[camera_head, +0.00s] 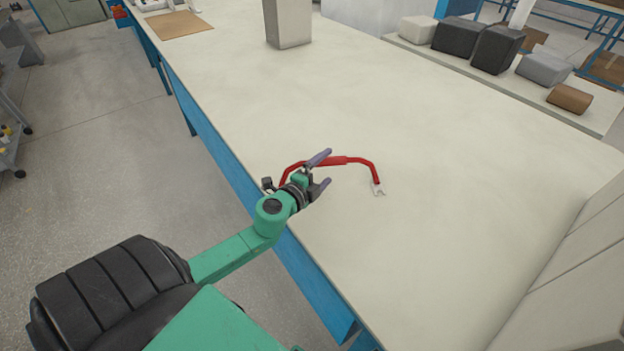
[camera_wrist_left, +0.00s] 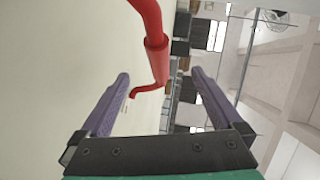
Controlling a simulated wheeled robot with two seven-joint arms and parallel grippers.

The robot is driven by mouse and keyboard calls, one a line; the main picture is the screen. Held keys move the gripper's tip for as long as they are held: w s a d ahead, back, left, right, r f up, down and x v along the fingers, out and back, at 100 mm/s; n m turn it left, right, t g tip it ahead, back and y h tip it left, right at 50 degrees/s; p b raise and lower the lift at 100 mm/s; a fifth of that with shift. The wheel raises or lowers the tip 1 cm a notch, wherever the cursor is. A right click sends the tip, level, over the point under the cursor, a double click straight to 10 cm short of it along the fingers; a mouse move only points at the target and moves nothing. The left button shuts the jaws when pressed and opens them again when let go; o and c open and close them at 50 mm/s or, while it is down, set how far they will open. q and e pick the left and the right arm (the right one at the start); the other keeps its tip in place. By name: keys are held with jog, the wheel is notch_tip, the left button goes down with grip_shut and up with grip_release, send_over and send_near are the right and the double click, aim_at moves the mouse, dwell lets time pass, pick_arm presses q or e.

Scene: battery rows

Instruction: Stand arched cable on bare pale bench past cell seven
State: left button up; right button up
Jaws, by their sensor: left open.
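The arched red cable (camera_head: 337,160) is on the pale bench (camera_head: 430,130), with a thicker sleeve along its middle and a pale metal lug at its right end. It appears to stand as an arch with its ends down; its left end is partly hidden by my gripper. My left gripper (camera_head: 324,170) is open at the cable's left part, close to the bench's front edge. In the left wrist view the cable (camera_wrist_left: 157,60) shows beyond and above the open fingers (camera_wrist_left: 160,92), and I see nothing gripped. No cell number is readable. My right gripper is out of view.
A grey block (camera_head: 288,25) stands at the back of the bench, with a brown board (camera_head: 179,24) farther left. Several black, grey and brown blocks, including a black one (camera_head: 497,48), stand on a side surface. A large pale panel bounds the right. Bench around the cable is clear.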

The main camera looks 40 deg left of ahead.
pick_arm(q)
jog(key=shift+s+r+b, duration=0.1)
jog(key=shift+s+r, duration=0.1)
jog(key=shift+s, duration=0.75)
jog(key=shift+s+r+b, duration=0.1)
jog(key=shift+s+r, duration=0.05)
jog(key=shift+s, duration=0.8)
jog(key=shift+s+r+b, duration=0.1)
jog(key=shift+s+r, duration=0.1)
jog(key=shift+s, duration=0.75)
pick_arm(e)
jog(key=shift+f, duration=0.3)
